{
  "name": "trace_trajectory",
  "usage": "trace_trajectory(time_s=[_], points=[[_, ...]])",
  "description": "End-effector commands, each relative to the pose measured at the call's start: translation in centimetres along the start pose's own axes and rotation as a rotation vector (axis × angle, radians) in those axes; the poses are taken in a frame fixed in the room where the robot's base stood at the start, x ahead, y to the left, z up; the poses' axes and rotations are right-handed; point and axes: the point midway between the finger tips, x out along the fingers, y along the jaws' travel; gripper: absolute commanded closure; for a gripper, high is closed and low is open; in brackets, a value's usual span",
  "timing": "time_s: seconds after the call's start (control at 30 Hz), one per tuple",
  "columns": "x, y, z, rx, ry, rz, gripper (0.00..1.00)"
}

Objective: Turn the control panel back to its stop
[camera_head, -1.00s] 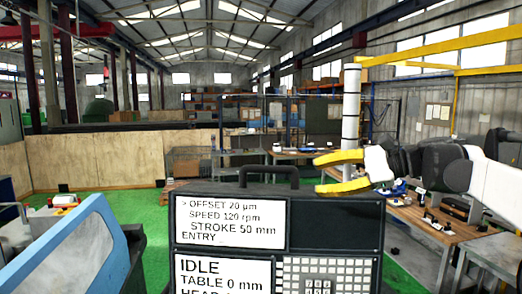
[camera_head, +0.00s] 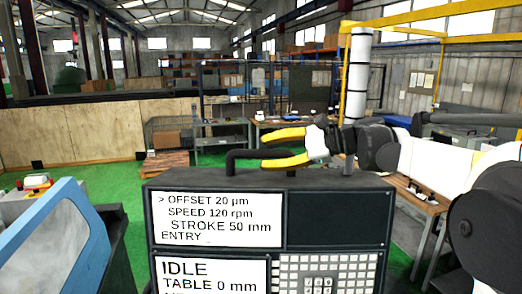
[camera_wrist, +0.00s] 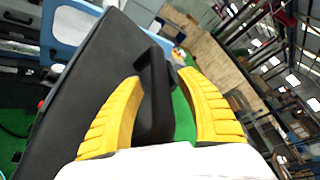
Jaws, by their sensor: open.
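The control panel (camera_head: 337,222) is a dark box in the lower middle of the head view, with two white text screens and a keypad. A black handle (camera_head: 232,160) stands on its top edge. My gripper (camera_head: 264,151) is open at the handle, coming from the right. In the wrist view, the handle (camera_wrist: 157,110) lies between the two yellow fingers of my gripper (camera_wrist: 160,79), and the dark panel housing (camera_wrist: 95,75) fills the left. Contact between fingers and handle cannot be told. The panel's hinge and stop are not visible.
A blue machine guard (camera_head: 50,235) stands at the lower left. A wooden partition (camera_head: 100,128) and a wire cage (camera_head: 180,135) are behind. A wooden workbench (camera_head: 425,200) is at the right. Green floor (camera_head: 130,185) shows between the guard and the panel.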

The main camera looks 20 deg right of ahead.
Motion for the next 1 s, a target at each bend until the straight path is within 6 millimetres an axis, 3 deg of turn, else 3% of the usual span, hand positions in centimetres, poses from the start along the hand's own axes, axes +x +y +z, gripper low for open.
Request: trace_trajectory(time_s=[0.2,0.47,0.63,1.0], points=[[1.8,0.0,0.0,0.000,0.000,0.000,0.55],[1.9,0.0,0.0,0.000,0.001,-0.001,0.55],[1.9,0.0,0.0,0.000,0.001,-0.001,1.00],[1.8,0.0,-0.1,0.000,0.001,-0.001,1.00]])
